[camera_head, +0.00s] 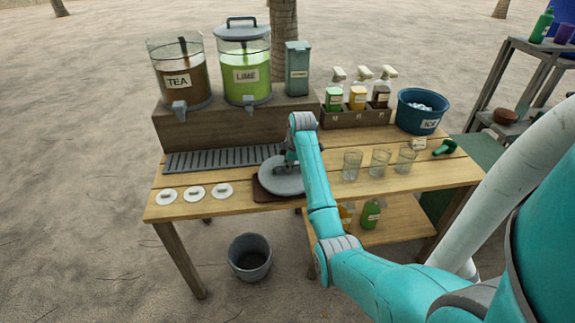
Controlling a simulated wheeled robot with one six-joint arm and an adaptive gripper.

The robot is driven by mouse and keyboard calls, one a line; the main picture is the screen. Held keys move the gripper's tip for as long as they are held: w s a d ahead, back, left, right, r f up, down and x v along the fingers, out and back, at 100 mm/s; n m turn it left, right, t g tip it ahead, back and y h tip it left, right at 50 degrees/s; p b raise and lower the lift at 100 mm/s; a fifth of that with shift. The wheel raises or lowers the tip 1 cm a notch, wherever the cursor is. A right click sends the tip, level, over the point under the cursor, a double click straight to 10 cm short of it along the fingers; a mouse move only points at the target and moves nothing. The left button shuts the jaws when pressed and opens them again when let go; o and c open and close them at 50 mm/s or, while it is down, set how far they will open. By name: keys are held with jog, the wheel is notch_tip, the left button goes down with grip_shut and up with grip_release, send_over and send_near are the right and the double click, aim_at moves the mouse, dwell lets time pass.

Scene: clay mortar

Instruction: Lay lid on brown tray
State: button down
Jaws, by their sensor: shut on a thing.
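The lid (278,182) is a round grey disc, roughly level, over the brown tray (260,194) at the middle of the wooden table. Only the tray's left and front edges show around it. I cannot tell whether the lid touches the tray or is held just above it. My gripper (284,165) comes down from above and is shut on the lid near its middle. The lid's handle is mostly hidden by the gripper. The tea dispenser (179,72) at the back left is open on top; the lime dispenser (244,70) beside it wears a similar grey lid.
A slatted drip grate (205,160) lies behind the tray, and three white discs (194,192) lie at left. Several clear glasses (352,164) stand right of my arm. Behind them are a bottle rack (355,117) and a blue ice tub (420,110).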

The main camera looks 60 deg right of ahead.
jog(key=shift+f, duration=0.5)
jog(key=c, duration=0.5)
grip_release()
jog(key=shift+r, duration=4.05)
